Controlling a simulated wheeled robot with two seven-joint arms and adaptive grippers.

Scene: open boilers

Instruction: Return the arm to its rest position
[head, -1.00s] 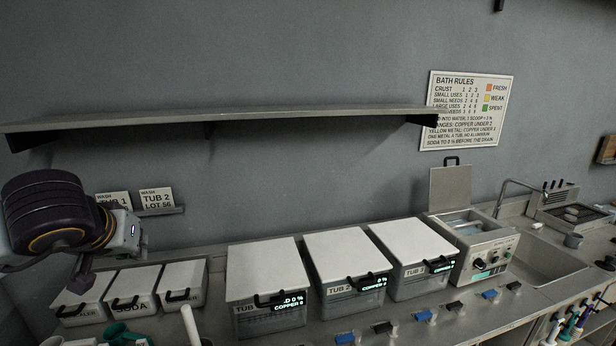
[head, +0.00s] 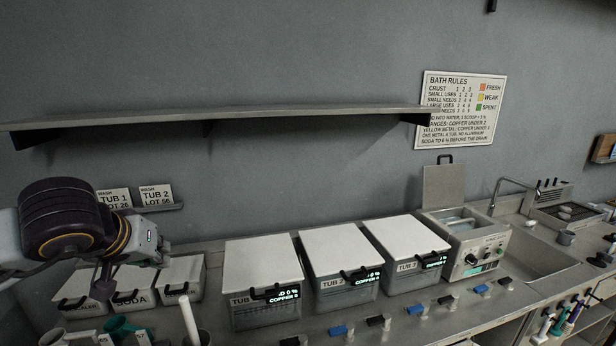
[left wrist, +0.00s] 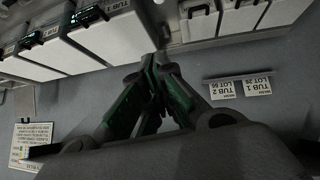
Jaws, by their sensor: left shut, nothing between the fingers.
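My left arm comes in from the left in the head view. Its gripper (head: 106,274) hangs at the wrist's lower right, in front of the small lidded bins, above the counter and apart from it. In the left wrist view the green and dark fingers of the left gripper (left wrist: 150,62) meet at their tips. It is shut with nothing between the fingers. My right gripper does not show in either view.
Small lidded bins (head: 184,275), one marked SODA, stand below the left arm. Three lidded tubs (head: 262,262) stand in the middle. An open-lidded bath unit (head: 480,255) and a sink (head: 545,262) are to the right. A wall shelf (head: 220,115) runs above.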

